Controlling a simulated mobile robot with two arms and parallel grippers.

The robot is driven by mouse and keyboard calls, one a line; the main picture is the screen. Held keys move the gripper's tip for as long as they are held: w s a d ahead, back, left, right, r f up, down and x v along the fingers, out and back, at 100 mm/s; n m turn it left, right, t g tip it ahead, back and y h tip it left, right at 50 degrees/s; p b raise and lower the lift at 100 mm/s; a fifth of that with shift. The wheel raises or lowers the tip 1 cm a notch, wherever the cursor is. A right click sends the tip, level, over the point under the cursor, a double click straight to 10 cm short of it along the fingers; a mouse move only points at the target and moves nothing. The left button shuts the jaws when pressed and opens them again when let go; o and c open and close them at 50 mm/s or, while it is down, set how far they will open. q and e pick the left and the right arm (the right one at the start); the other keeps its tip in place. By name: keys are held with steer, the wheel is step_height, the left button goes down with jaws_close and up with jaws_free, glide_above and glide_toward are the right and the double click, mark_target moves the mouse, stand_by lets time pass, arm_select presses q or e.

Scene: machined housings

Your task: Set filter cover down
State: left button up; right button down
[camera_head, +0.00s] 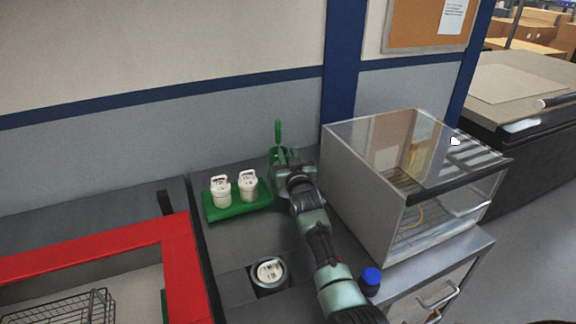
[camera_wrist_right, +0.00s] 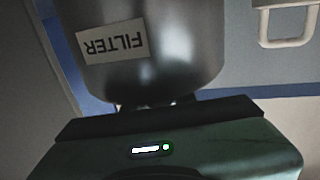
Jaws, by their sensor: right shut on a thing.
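My right gripper (camera_head: 283,158) is shut at the far end of the counter, right of the green tray (camera_head: 238,207). In the right wrist view a rounded grey metal body with an upside-down FILTER label, the filter cover (camera_wrist_right: 155,50), fills the space just beyond the dark gripper front. In the head view the arm and gripper hide most of what is held. A green upright loop (camera_head: 278,131) shows above the gripper; I cannot tell whether it belongs to the held cover. My left gripper is not in view.
Two white handled canisters (camera_head: 220,190) stand on the green tray. A white handled part sits in a round housing (camera_head: 268,273). A clear-topped cabinet (camera_head: 362,172) stands close right of the arm, with a blue cap (camera_head: 371,275) near it. A red-rimmed bin (camera_head: 182,268) is left.

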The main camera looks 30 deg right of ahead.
mark_target(282, 192)
steer(key=shift+f, duration=1.95)
steer(key=c, duration=1.1)
jaws_free()
steer(key=shift+f, duration=0.2)
steer(key=shift+c, duration=0.2)
steer(key=shift+r, duration=0.1)
steer(key=shift+s+r, duration=0.1)
steer(key=shift+s, duration=0.05)
steer(key=v, duration=1.2)
